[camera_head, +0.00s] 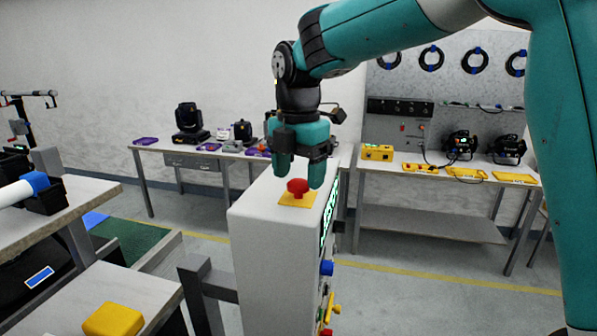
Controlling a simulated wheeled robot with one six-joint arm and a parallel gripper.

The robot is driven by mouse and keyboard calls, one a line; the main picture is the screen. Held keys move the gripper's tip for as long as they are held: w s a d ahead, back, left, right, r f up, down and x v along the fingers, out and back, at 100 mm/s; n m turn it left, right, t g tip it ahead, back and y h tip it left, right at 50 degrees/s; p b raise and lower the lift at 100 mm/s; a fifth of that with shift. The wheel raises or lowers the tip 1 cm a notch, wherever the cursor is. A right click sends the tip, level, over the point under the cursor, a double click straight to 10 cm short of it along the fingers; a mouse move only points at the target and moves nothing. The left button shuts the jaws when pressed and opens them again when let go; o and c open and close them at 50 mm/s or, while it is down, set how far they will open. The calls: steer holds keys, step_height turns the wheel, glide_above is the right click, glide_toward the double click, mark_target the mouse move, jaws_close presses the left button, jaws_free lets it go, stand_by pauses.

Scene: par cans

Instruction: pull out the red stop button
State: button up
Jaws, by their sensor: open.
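The red stop button (297,187) is a mushroom knob on a yellow square plate (298,200). It sits on the flat top of a white upright cabinet (262,216) in the middle of the view. My gripper (298,178) points down from above, right over the button. Its two fingers are apart, one to the left of the knob and one to the right, with their tips near the knob's height. I cannot tell whether either finger touches the knob.
The cabinet's right face carries green lights, a blue connector (326,268) and yellow parts. A bench (430,215) with cans stands behind right, another (150,150) behind left. A table with a yellow block (113,320) is at front left. Floor at right is clear.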

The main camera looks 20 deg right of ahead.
mark_target(299, 181)
steer(key=shift+f, duration=0.6)
jaws_close()
steer(key=shift+r+p, duration=0.7)
steer(key=shift+r, duration=0.1)
steer(key=shift+f, duration=0.1)
jaws_free()
step_height(299, 181, up, 17)
steer(key=b, duration=0.1)
steer(key=shift+r+b, duration=0.2)
steer(key=shift+b, duration=0.2)
